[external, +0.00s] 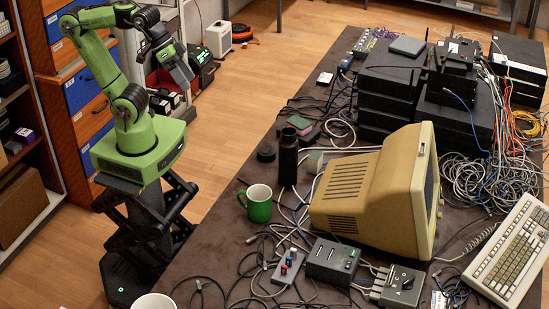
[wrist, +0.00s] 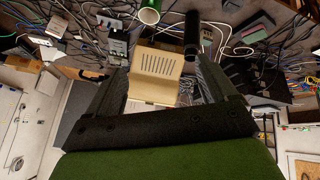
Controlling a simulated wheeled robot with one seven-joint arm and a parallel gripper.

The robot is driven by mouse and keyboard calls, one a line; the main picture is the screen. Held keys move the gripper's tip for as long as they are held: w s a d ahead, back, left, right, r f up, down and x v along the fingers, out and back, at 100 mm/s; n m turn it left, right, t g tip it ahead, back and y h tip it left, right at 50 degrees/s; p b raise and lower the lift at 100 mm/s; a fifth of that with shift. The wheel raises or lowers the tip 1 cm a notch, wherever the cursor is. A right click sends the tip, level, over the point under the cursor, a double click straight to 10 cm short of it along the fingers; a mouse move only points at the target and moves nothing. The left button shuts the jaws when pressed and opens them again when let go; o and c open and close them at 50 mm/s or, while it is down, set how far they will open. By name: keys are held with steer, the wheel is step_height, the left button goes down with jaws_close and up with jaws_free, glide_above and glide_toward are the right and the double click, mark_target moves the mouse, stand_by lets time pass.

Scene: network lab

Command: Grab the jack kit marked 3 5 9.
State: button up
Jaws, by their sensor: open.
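My gripper (external: 178,70) is raised at the end of the green arm, over the floor left of the table and away from the things on it. In the wrist view its two dark fingers (wrist: 163,75) are spread apart, with nothing held between them. No marking 3 5 9 can be read in either view, so I cannot tell which thing is the jack kit. A small grey panel with red and blue jacks or knobs (external: 287,266) lies on the table near the front. A dark box with slots (external: 333,262) and a grey box with cables (external: 398,286) sit to its right.
A beige monitor (external: 360,200) fills the table's middle, with a green mug (external: 259,208) and a black bottle (external: 288,160) to its left. A keyboard (external: 512,250) lies at right. Stacked black devices (external: 392,85) stand behind. Loose cables cover much of the table.

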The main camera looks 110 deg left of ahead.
steer(key=w+a+f+n+t+b, duration=0.1)
steer(key=w+a+n+t+b, duration=0.1)
steer(key=w+a+n, duration=0.55)
steer(key=w+a+f+n+t+b, duration=0.15)
steer(key=w+a+n, duration=0.25)
steer(key=w+n, duration=0.55)
steer(key=a+r+n+t+b, duration=0.1)
steer(key=a+n+t+b, duration=0.25)
steer(key=a+n, duration=1.05)
glide_toward(314, 155)
steer(key=shift+m+h, duration=0.4)
steer(key=b+x, duration=0.1)
steer(key=x, duration=0.2)
steer(key=b+x, duration=0.1)
steer(key=x, duration=0.3)
steer(key=b+x, duration=0.1)
steer(key=x, duration=0.2)
steer(key=shift+a+f+b, duration=0.3)
steer(key=shift+f, duration=0.2)
steer(key=shift+r, duration=0.1)
